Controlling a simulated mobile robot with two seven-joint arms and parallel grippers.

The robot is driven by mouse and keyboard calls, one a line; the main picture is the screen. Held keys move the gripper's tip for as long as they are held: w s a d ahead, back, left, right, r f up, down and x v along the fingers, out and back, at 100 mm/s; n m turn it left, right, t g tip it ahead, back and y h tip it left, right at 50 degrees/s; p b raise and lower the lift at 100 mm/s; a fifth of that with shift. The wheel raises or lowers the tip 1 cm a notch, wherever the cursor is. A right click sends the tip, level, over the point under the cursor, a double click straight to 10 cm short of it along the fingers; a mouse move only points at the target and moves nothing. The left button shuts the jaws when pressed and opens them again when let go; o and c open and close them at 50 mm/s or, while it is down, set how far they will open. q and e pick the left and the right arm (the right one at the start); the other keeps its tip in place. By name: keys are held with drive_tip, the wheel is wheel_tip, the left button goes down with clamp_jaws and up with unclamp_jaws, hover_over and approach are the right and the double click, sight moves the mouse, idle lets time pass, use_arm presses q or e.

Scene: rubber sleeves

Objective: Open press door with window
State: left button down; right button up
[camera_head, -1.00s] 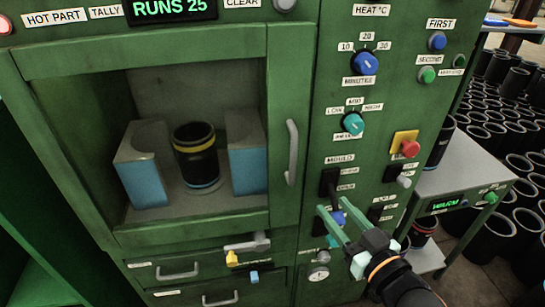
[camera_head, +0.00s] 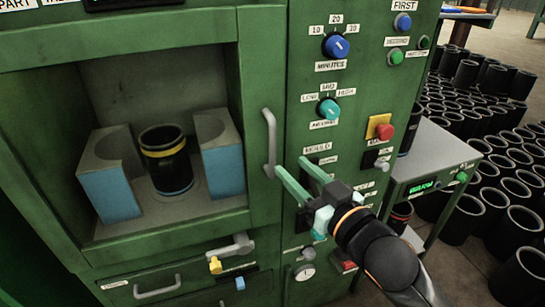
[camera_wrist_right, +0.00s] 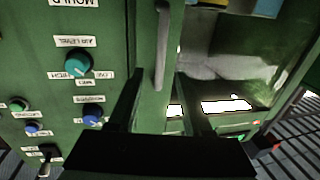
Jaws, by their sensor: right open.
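The green press door (camera_head: 259,75) has a large window and looks closed. Its grey vertical handle (camera_head: 269,143) is on the right side of its frame. Through the window I see a black sleeve with a yellow band (camera_head: 166,160) between two blue-sided grey blocks (camera_head: 108,178). My right gripper (camera_head: 290,166) is open, its fingertips just right of the handle's lower part. In the right wrist view the handle (camera_wrist_right: 161,45) appears between the spread fingers (camera_wrist_right: 158,77); contact cannot be told. My left gripper is not in view.
The control panel right of the door carries a blue knob (camera_head: 336,46), a teal knob (camera_head: 328,109) and a red button (camera_head: 385,131). Drawers and a lever (camera_head: 232,246) are below the door. A side table (camera_head: 430,150) and many black sleeves stand at right.

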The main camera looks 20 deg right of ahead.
sight(275, 149)
drive_tip(key=x, duration=0.8)
drive_tip(key=shift+w+a, duration=0.1)
drive_tip(key=shift+w, duration=0.2)
drive_tip(key=shift+c, duration=0.4)
clamp_jaws()
idle(0.7)
